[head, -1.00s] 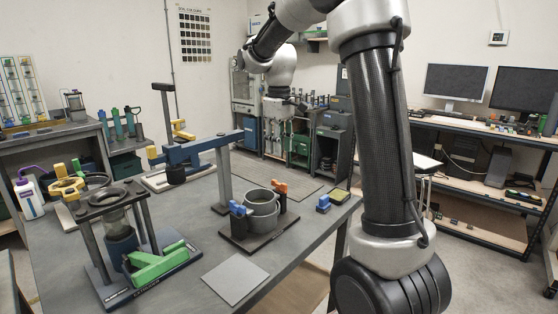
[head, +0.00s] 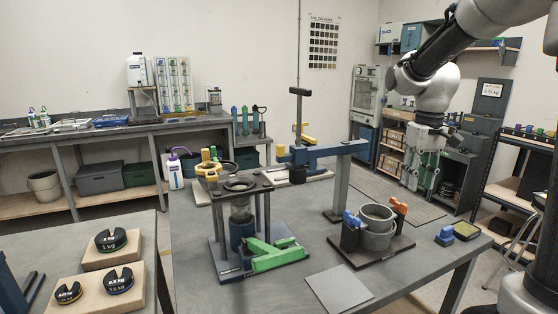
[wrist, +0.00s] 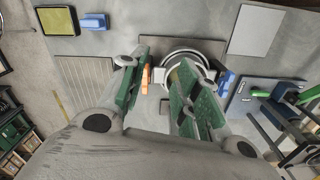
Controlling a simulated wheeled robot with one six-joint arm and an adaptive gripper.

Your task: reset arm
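My gripper (head: 423,172) hangs from my arm at the right of the head view, fingers pointing down, above and behind the bench. In the wrist view my gripper (wrist: 160,85) has its two green-padded fingers apart with nothing held between them. Below it lies the bench with a grey ring-shaped vessel (wrist: 182,62) and an orange clamp (wrist: 146,78), partly hidden by the fingers. The same vessel (head: 376,238) stands on a dark base in the head view, with the orange clamp (head: 399,206) at its right and a blue clamp (head: 350,219) at its left.
A blue lever frame (head: 320,152) on a post and a stand with a green lever (head: 272,254) occupy the bench. A grey plate (head: 339,289) lies at its front. Slotted black weights (head: 110,239) sit on wooden blocks at left. A yellow-topped pad (head: 467,231) lies near the right edge.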

